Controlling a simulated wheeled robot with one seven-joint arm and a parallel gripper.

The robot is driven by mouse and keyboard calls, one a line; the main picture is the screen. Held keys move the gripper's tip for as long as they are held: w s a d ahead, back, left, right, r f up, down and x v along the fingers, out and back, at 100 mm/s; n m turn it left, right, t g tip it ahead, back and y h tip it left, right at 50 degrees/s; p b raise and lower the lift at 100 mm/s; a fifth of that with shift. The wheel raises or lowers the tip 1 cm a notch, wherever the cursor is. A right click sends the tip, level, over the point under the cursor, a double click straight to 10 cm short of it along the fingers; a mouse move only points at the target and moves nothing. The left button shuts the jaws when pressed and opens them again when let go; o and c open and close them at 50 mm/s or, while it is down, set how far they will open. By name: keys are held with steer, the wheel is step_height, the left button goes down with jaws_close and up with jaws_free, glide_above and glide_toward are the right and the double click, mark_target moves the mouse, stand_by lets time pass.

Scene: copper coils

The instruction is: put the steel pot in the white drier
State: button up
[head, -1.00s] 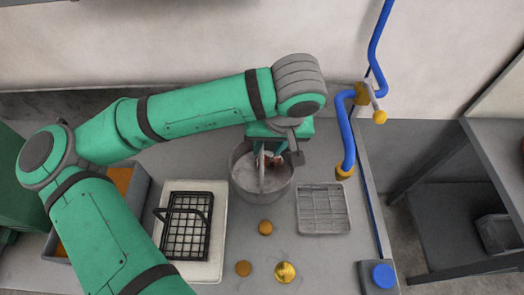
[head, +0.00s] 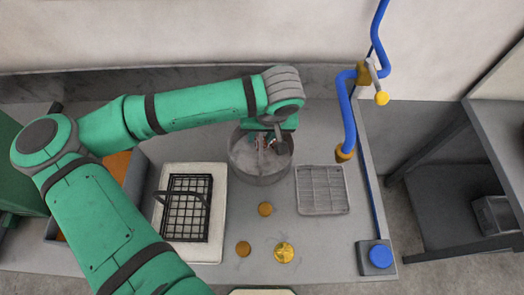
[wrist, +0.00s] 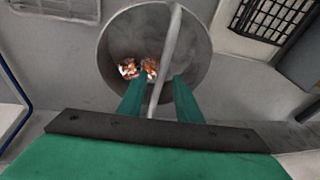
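The steel pot (head: 245,170) is a round grey pot on the bench, with reddish copper pieces inside. It also shows in the wrist view (wrist: 200,60), where its thin bar handle (wrist: 165,65) stands up across the opening. My gripper (wrist: 161,85) is over the pot, its two green fingers apart on either side of the handle; in the head view my gripper (head: 268,143) partly hides the pot. I cannot tell if a finger touches the handle. A white tray-like piece (head: 209,250), seemingly the white drier, lies left of the pot with a black wire basket (head: 187,207) on it.
A grey wire rack (head: 322,190) lies right of the pot. Small brownish balls (head: 265,209) and a shiny gold one (head: 284,252) sit in front. A blue pipe with a tap (head: 348,120) rises at the right edge, near a blue button (head: 381,256).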

steer(key=shift+a+f, duration=0.1)
steer(key=shift+f, duration=0.35)
steer(key=shift+w, duration=0.1)
jaws_close()
steer(key=shift+w, duration=0.15)
steer(key=shift+d, duration=0.25)
steer(key=shift+a, duration=0.25)
steer(key=shift+d, duration=0.15)
